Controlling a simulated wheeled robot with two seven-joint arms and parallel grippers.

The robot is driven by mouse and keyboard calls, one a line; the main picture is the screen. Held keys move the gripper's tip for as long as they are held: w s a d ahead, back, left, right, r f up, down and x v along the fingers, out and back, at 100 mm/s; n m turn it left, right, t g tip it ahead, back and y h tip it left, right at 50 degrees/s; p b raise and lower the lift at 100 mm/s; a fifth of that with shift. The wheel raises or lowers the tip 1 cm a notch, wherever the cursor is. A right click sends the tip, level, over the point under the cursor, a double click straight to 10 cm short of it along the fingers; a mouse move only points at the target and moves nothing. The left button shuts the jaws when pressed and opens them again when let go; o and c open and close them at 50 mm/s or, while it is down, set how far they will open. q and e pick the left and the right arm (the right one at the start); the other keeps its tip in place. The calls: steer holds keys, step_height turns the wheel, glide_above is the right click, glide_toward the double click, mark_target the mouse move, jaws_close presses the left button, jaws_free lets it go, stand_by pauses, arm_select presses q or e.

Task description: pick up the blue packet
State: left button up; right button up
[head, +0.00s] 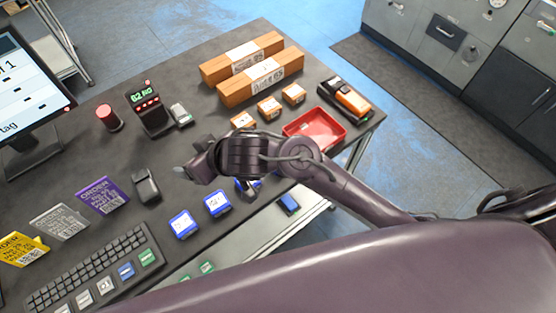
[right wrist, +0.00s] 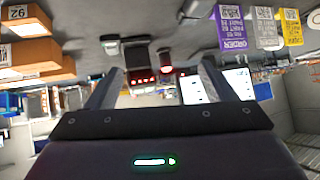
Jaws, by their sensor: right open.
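Blue packets with white labels lie near the front edge of the dark table in the head view: one blue packet (head: 183,225), a second blue packet (head: 217,203) to its right, and a third, partly hidden by my right arm. My right gripper (head: 190,172) is above the table, up and left of the packets, with its jaws pointing left. In the right wrist view the right gripper (right wrist: 160,82) has its fingers spread wide with nothing held between them. No blue packet shows clearly between the fingers. My left gripper is not in view.
A red tray (head: 315,130), small orange boxes (head: 268,107) and two long cardboard boxes (head: 262,78) lie beyond my arm. A scale display (head: 148,108), black scanner-like device (head: 145,186), purple order card (head: 102,196) and keyboard (head: 95,270) stand left. Bare table lies between them.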

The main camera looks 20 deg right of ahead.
steer(key=a+f+n+g+y, duration=0.1)
steer(key=a+n+g, duration=0.1)
steer(key=a, duration=0.2)
steer(key=d+f+g+h, duration=0.3)
steer(key=d+f, duration=0.3)
steer(key=w+d+m+h, duration=0.1)
steer(key=d, duration=0.4)
steer(key=d+m+g+h, duration=0.1)
steer(key=d+m+h, duration=0.1)
steer(key=d, duration=0.4)
steer(key=w+d+m+g+h, duration=0.1)
steer(key=d, duration=0.4)
steer(key=shift+w+d+f+h+p, duration=0.15)
steer(key=shift+w+d+h+p, duration=0.15)
steer(key=shift+d, duration=0.1)
steer(key=shift+d+f+m, duration=0.1)
steer(key=shift+f+m, duration=0.2)
steer(key=shift+s+f, duration=0.1)
steer(key=shift+f, duration=0.45)
steer(key=f, duration=0.2)
steer(key=f+b, duration=0.1)
steer(key=f, duration=0.1)
steer(key=f+b, duration=0.1)
steer(key=shift+w+f, duration=0.25)
steer(key=shift+f, duration=0.15)
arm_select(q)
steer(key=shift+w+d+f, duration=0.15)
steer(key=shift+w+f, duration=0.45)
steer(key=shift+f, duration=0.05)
